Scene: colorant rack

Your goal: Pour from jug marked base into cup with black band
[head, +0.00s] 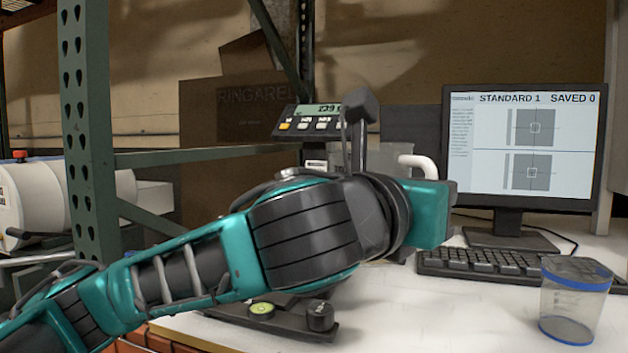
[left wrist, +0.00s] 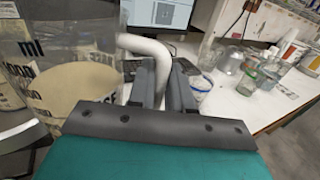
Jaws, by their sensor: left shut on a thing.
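The jug (left wrist: 75,80) fills the left of the left wrist view. It is clear, with black ml marks, part of a printed word and a beige content or backing behind the wall. Its white handle (left wrist: 150,48) passes between the fingers of my left gripper (left wrist: 162,82), which is shut on it. In the head view the handle (head: 420,163) shows above my teal hand, and the arm hides most of the jug and the fingers. No cup with a black band can be made out. A clear cup with a blue band (head: 573,303) stands at the front right. My right gripper is not in view.
A monitor (head: 525,150) and keyboard (head: 490,262) stand behind the blue-banded cup. A scale display (head: 322,122) rises behind my arm. A green rack post (head: 85,130) is at left. Several clear containers (left wrist: 250,78) stand on the white bench (left wrist: 225,105).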

